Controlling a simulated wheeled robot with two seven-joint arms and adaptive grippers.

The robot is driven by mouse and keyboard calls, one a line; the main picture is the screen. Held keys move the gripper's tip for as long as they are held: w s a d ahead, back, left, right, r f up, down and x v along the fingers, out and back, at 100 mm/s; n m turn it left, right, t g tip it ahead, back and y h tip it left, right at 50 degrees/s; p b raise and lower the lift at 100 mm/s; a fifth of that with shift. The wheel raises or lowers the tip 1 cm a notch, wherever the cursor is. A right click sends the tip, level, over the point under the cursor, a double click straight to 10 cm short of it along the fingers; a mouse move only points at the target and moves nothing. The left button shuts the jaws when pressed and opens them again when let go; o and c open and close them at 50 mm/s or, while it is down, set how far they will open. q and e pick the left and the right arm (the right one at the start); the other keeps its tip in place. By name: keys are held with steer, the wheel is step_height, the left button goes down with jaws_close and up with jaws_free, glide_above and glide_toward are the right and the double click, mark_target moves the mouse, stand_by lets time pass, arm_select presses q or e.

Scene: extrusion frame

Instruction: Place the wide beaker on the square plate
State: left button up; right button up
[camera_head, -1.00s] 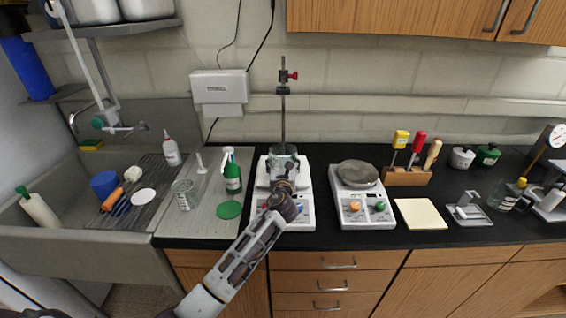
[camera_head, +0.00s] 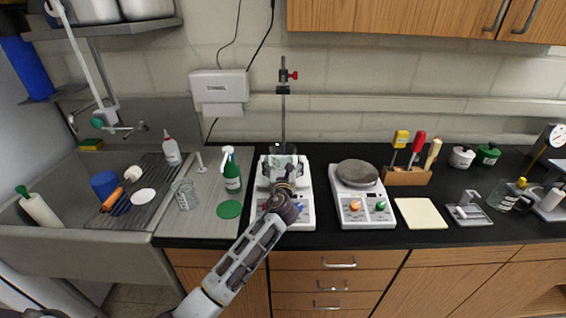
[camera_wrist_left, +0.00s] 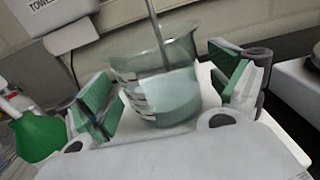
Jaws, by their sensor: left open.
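The wide beaker (camera_wrist_left: 160,85) is clear glass with a spout and pale teal liquid, upright in the left wrist view. In the head view the beaker (camera_head: 284,150) is mostly hidden behind my left gripper (camera_head: 284,168). It stands on the white square-topped plate (camera_head: 265,178) of the left device, whose white surface also shows beneath it in the left wrist view. My left gripper (camera_wrist_left: 165,98) is open, with one green-padded finger on each side of the beaker and a gap at both sides. My right gripper is not in view.
A metal stand rod (camera_head: 283,115) rises just behind the beaker. A second device with a round grey plate (camera_head: 357,172) stands to the right. A green spray bottle (camera_head: 232,175) and another glass beaker (camera_head: 185,194) stand to the left. A cream pad (camera_head: 420,213) lies at right.

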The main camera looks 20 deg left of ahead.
arm_select(q)
steer(key=shift+b+v, duration=0.4)
steer(key=shift+v, duration=5.1)
steer(key=shift+a, duration=0.1)
